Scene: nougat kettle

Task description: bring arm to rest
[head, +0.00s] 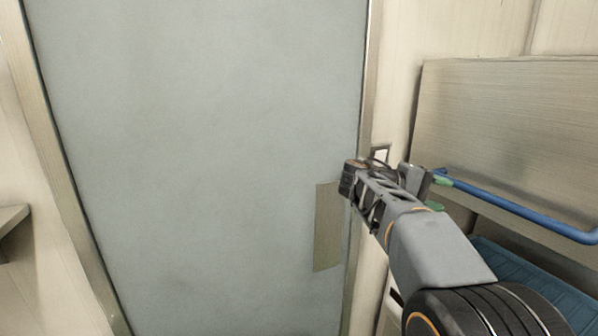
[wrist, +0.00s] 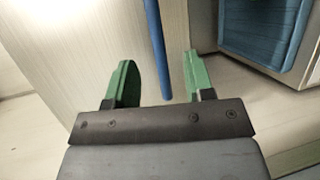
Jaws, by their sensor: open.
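My gripper (head: 439,193) is at the end of my raised arm, right of centre in the head view. Nothing is seen gripped.
A large grey door (head: 190,150) with a metal plate (head: 328,226) fills the left and middle. A small wall switch (head: 380,154) is behind my arm. A metal panel (head: 510,120) and a blue ribbed seat or tray (head: 530,285) stand at right. A shelf edge (head: 12,218) is far left.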

